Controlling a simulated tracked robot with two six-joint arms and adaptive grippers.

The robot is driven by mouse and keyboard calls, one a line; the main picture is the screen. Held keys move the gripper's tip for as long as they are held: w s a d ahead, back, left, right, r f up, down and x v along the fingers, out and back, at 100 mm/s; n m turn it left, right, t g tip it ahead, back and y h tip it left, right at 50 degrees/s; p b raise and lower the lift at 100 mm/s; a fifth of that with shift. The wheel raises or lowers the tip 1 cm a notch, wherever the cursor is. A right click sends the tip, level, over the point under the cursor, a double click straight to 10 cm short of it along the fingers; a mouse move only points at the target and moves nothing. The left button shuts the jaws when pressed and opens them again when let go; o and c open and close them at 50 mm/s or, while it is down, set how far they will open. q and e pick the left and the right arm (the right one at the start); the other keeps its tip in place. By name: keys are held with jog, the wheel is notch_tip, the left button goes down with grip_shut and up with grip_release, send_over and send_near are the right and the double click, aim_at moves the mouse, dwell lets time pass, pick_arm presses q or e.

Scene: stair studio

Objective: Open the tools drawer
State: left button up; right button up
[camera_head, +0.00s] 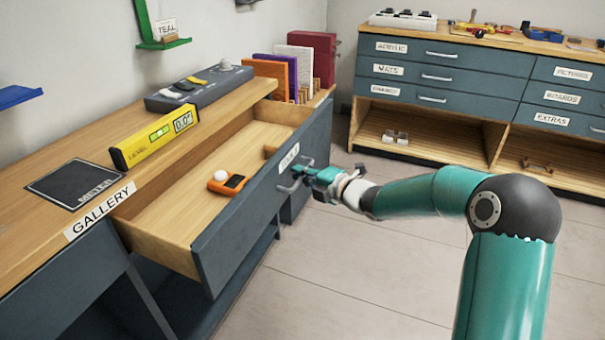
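The drawer (240,216) in the left bench stands pulled well out. It has a dark blue-grey front with a white label, whose writing is too small to read surely, and a grey bar handle (289,187). Inside lies a small orange device (226,183) with a dark screen and a white ball-like part. My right gripper (308,178) is at the drawer front, around or against the handle; its fingers are small and partly merge with the handle, so I cannot tell whether they are closed on it. My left gripper is out of view.
A yellow level (155,138) and a grey switch box (200,87) lie on the bench top (60,190). Books (295,62) stand at its far end. A second cabinet (440,75) with labelled drawers stands at the back right. Pale floor (350,270) is clear in front.

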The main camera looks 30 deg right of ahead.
jog(key=o, duration=0.5)
jog(key=shift+c, duration=0.2)
jog(key=v, duration=1.2)
jog(key=shift+f, duration=0.15)
